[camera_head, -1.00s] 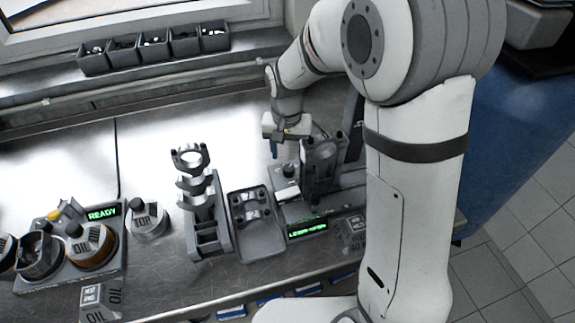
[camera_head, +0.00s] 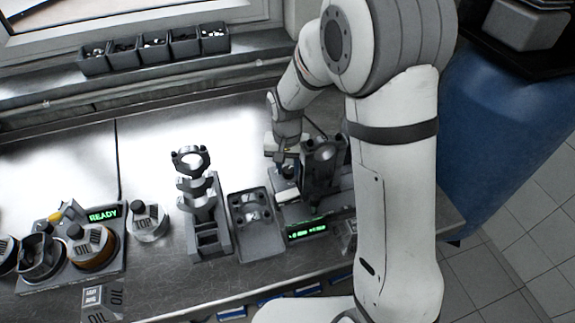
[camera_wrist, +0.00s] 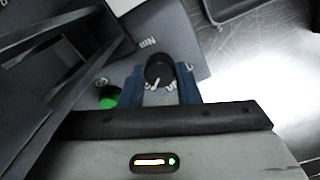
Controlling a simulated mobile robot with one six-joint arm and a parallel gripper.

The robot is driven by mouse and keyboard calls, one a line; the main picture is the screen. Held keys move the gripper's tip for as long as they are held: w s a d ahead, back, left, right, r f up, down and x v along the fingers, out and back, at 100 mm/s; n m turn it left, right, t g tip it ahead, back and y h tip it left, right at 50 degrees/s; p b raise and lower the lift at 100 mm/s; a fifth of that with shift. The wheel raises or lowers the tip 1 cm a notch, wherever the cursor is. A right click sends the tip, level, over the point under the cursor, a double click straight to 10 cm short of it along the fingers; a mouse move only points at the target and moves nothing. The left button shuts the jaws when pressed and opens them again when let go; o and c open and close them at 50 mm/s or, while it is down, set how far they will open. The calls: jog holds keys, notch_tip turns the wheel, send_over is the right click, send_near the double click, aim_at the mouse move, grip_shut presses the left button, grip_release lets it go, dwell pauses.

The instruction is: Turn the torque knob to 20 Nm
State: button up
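The torque knob (camera_wrist: 159,71) is a round black knob with a white pointer line, on a grey panel with partly hidden "Nm" lettering. In the wrist view it sits between the two blue fingertips of my gripper (camera_wrist: 163,85). The fingers stand apart on either side of it, with a narrow gap visible, so my gripper looks open around the knob. In the head view my gripper (camera_head: 286,163) is down at the torque station and covers the knob. The station's green display (camera_head: 307,228) is lit, but its text is too small to read.
A green button (camera_wrist: 109,97) is close left of the knob. A dark upright fixture (camera_head: 325,170) stands right beside my gripper. A grey tray (camera_head: 262,250) and a stand with metal parts (camera_head: 207,240) are to the left. A "READY" station (camera_head: 117,262) is farther left.

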aim_at(287, 170)
jog(key=c, duration=0.4)
jog(key=shift+n+b, duration=0.65)
jog(key=shift+n, duration=1.65)
jog(key=o, duration=1)
jog(key=shift+c, duration=0.2)
jog(key=shift+a+r+b, duration=0.1)
jog(key=shift+r+b, duration=0.5)
jog(key=shift+r, duration=3.35)
jog(key=shift+c, duration=0.2)
